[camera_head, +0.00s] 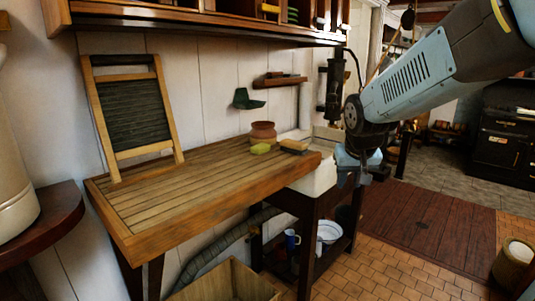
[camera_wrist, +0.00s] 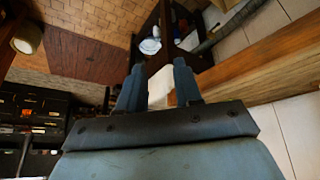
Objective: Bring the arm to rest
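My gripper (camera_head: 358,176) hangs pointing down at the end of my arm, in front of the white sink (camera_head: 318,180) at the right end of the wooden counter (camera_head: 200,200). In the wrist view my gripper (camera_wrist: 157,78) shows two blue-grey fingers apart, with nothing held between them. Part of the white sink (camera_wrist: 160,88) shows in the gap behind them. The arm comes in from the upper right in the head view. I cannot tell exactly how far the fingers are from the sink's edge.
A washboard (camera_head: 133,115) leans on the wall. A clay pot (camera_head: 263,131), a green sponge (camera_head: 260,149) and a brush (camera_head: 294,146) are on the counter. A blue mug (camera_head: 291,240) and white bowl (camera_head: 330,231) sit below. Open floor (camera_head: 430,222) lies to the right.

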